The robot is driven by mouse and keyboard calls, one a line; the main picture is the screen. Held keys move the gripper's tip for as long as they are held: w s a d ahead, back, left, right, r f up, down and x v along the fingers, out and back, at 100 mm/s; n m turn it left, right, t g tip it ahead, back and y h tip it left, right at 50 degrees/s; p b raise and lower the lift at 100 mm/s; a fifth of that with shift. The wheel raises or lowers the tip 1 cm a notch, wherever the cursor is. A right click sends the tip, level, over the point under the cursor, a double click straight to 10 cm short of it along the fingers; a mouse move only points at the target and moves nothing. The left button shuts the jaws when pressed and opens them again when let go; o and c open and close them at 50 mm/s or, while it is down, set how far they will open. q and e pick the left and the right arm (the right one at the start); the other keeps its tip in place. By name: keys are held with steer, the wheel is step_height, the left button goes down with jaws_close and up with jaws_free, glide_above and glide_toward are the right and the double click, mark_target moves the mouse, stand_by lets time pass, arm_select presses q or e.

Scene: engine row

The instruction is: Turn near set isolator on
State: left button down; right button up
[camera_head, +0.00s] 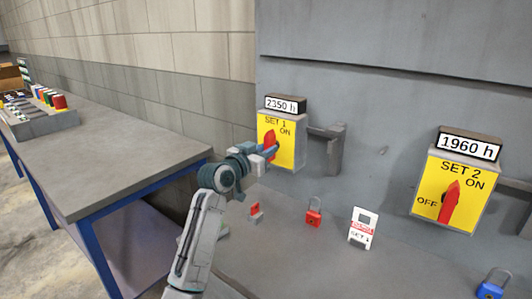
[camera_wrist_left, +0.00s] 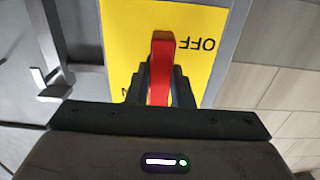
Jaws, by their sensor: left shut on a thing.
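The SET 1 isolator (camera_head: 289,155) is a yellow-faced grey box with a red handle (camera_head: 269,142). My left gripper (camera_head: 270,151) is at this face and shut on the red handle, which also shows between its dark fingers in the left wrist view (camera_wrist_left: 161,62). The handle looks roughly upright in the head view, and the gripper hides part of the face. In the wrist view OFF reads upside down beside the handle. The SET 2 isolator (camera_head: 430,191) stands to the right, its red handle (camera_head: 450,203) roughly upright and untouched. My right gripper is not in view.
A grey bracket (camera_head: 333,148) juts out just right of the SET 1 box. Below are red padlocks (camera_head: 314,215) (camera_head: 256,211), a SET 1 tag (camera_head: 363,228) and a blue padlock (camera_head: 489,288). A bench (camera_head: 110,150) with a tray (camera_head: 45,124) stands left.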

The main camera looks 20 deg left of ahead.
arm_select(q)
steer(key=shift+f, duration=0.15)
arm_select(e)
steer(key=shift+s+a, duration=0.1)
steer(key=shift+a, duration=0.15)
arm_select(q)
steer(key=c, duration=1.3)
jaws_free()
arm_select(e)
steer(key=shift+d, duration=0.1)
arm_select(q)
steer(key=b+v, duration=0.2)
steer(key=v, duration=0.9)
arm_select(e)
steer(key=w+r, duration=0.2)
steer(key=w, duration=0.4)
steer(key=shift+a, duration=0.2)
